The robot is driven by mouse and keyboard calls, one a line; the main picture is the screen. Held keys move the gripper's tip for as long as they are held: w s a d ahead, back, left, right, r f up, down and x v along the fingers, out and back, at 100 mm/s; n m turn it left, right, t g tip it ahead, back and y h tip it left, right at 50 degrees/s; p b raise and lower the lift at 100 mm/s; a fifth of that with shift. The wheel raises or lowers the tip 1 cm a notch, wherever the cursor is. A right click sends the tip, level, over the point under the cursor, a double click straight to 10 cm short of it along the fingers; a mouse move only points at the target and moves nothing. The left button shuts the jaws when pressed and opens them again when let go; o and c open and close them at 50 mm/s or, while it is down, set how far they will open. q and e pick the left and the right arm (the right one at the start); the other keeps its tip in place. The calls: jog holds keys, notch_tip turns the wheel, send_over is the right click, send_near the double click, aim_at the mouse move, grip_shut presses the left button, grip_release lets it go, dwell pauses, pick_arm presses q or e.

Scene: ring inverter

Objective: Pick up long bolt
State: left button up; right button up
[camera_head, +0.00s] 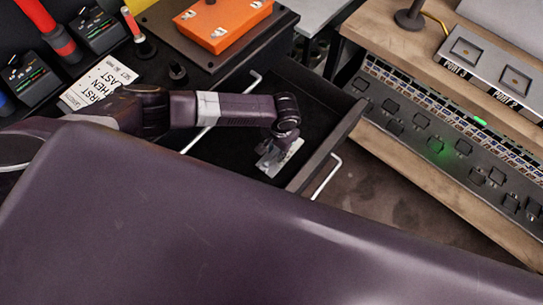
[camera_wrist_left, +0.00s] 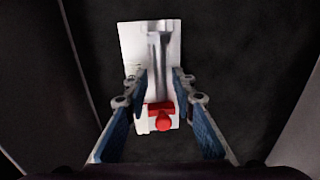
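A grey metal bolt (camera_wrist_left: 160,55) lies lengthwise on a white plate (camera_wrist_left: 133,45) inside an open dark drawer (camera_head: 235,125). A red piece (camera_wrist_left: 160,117) sits at the bolt's near end. My left gripper (camera_wrist_left: 159,85) is open, with one blue-padded finger on each side of the bolt and red piece. I cannot tell whether the fingers touch anything. In the head view the left gripper (camera_head: 272,156) points down into the drawer, and the white plate (camera_head: 289,158) partly shows beside it. The bolt cannot be made out there. My right gripper is not in view.
The drawer's front wall (camera_head: 325,145) and handle (camera_head: 327,177) are close to the gripper. An orange box (camera_head: 222,22) stands on the dark bench above. A label card (camera_head: 97,84) lies at left. A switch panel (camera_head: 435,140) runs along the wooden bench at right.

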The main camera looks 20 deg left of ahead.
pick_arm(q)
grip_shut()
